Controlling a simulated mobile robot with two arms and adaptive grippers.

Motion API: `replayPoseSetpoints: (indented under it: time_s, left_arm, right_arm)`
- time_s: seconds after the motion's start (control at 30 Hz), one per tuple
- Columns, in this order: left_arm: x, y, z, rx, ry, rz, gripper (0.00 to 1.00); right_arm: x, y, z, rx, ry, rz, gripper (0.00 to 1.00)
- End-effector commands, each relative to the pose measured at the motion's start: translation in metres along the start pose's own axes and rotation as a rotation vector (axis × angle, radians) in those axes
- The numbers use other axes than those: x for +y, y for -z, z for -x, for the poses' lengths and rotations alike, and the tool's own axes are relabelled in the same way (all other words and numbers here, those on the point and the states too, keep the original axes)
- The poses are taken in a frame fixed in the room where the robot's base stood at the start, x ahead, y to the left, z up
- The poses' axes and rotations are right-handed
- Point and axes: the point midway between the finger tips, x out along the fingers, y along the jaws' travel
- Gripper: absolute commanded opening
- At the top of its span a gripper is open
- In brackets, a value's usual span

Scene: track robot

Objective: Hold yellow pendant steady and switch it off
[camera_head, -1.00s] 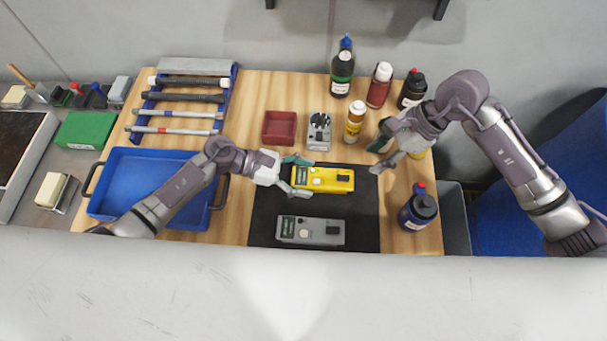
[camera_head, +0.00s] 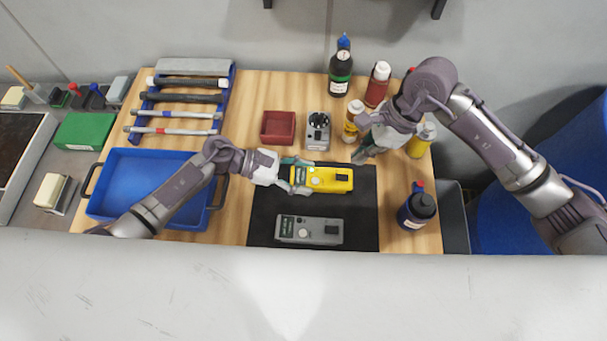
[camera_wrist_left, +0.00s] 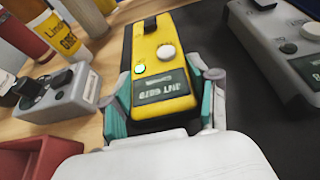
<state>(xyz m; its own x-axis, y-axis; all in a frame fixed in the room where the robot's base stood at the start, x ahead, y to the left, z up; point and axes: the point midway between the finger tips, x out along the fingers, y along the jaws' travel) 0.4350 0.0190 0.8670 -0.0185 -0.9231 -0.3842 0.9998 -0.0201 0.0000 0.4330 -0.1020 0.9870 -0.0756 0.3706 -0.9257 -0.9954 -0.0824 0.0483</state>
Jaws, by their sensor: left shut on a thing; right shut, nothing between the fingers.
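The yellow pendant (camera_head: 327,179) lies on the black mat (camera_head: 362,210). In the left wrist view the pendant (camera_wrist_left: 160,65) shows a lit green lamp (camera_wrist_left: 140,69), a pale round knob (camera_wrist_left: 166,52), a black switch and a dark label panel. My left gripper (camera_head: 295,176) is shut on the pendant's left end, with teal finger pads on either side of it in the left wrist view (camera_wrist_left: 165,108). My right gripper (camera_head: 360,156) is shut and empty, above the table beyond the pendant's upper right corner, apart from it.
A grey pendant (camera_head: 309,230) lies on the mat in front. A small grey box with a black knob (camera_head: 318,131) and a red tray (camera_head: 278,128) stand behind. Several bottles crowd the back right; a dark blue bottle (camera_head: 417,210) stands right of the mat. A blue tray (camera_head: 150,170) is at left.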

Motion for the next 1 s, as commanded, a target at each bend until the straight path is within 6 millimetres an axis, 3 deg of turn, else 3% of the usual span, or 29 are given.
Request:
replayPoseSetpoints:
  time_s: [0.1,0.3,0.63,1.0]
  left_arm:
    - [0.000,0.000,0.000,0.000,0.001,0.000,0.04]
    - [0.000,0.000,0.000,0.000,0.000,0.000,0.04]
    - [0.000,0.000,0.000,0.000,0.000,0.000,0.04]
    - [0.000,0.000,0.000,0.000,0.000,0.000,0.04]
  right_arm:
    - [-0.001,-0.024,-0.003,0.100,-0.005,-0.013,0.00]
    - [-0.001,-0.039,-0.006,0.277,0.028,-0.061,0.00]
    - [-0.003,-0.035,-0.014,0.384,0.070,-0.101,0.00]
    - [-0.004,-0.020,-0.054,0.382,0.067,-0.100,0.00]
